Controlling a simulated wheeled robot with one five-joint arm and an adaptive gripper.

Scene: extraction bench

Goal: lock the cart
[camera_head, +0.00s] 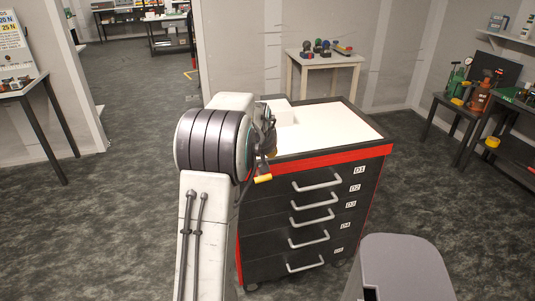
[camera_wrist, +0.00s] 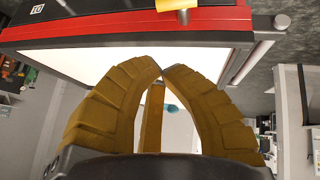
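The cart (camera_head: 325,130) is a dark drawer cabinet with a red band, a white top and several drawers labelled from D1 down. All its drawers look closed. A small yellow piece (camera_head: 263,178) shows at the upper left of its front, just under the red band. It also shows at the top edge of the wrist view (camera_wrist: 175,4), with a small metal-like bit beside it. I cannot make out a keyhole. My gripper (camera_wrist: 161,69) has brown-yellow fingers with their tips together and nothing visible between them. In the head view my gripper (camera_head: 270,151) is by the cart's front left edge, partly hidden by my arm.
A grey bar handle (camera_wrist: 250,62) sticks out at the cart's side. A small table (camera_head: 325,60) with coloured items stands behind the cart. Benches with tools (camera_head: 470,100) stand at the right. A sign table (camera_head: 20,88) is at the left. Carpet between is clear.

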